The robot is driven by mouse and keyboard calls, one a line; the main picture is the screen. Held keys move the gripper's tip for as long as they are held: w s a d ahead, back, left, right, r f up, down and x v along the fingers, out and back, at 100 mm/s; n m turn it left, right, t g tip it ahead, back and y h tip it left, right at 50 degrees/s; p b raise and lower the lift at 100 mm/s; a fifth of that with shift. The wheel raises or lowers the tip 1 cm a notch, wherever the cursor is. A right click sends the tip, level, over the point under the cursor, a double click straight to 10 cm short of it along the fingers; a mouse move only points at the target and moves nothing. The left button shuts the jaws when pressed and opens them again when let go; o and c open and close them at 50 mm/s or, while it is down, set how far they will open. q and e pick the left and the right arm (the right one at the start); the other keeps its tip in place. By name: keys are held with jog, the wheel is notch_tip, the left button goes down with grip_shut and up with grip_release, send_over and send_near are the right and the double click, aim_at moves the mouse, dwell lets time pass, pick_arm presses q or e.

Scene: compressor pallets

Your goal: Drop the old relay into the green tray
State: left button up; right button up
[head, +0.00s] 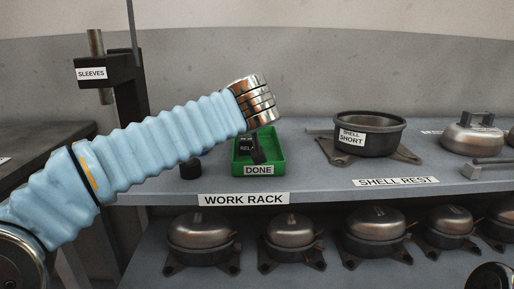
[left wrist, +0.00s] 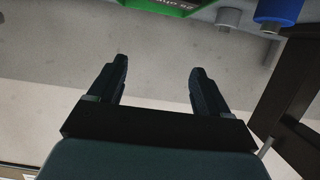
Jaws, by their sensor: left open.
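The green tray (head: 277,171), labelled DONE, stands on the work rack shelf in the head view. A dark block, the old relay (head: 246,147), is tilted inside it with a partly readable white RELAY label. The tray's green edge (left wrist: 160,5) also shows at the top of the left wrist view. My left gripper (left wrist: 160,72) is open, with nothing between its fingers. In the head view my left arm reaches in from the left, its metal wrist above the tray; the fingers cannot be clearly made out there. My right gripper is not in view.
A dark shell (head: 370,134) labelled SHELL SHORT stands right of the tray. A blue-capped part (left wrist: 279,11) shows in the wrist view. A sleeves post (head: 97,60) rises at left. Several compressors fill the lower shelf.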

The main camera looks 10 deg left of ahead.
pick_arm(q)
jog(key=b+v, duration=0.1)
jog(key=v, duration=1.2)
jog(key=shift+s, duration=0.4)
jog(key=shift+d+r, duration=0.1)
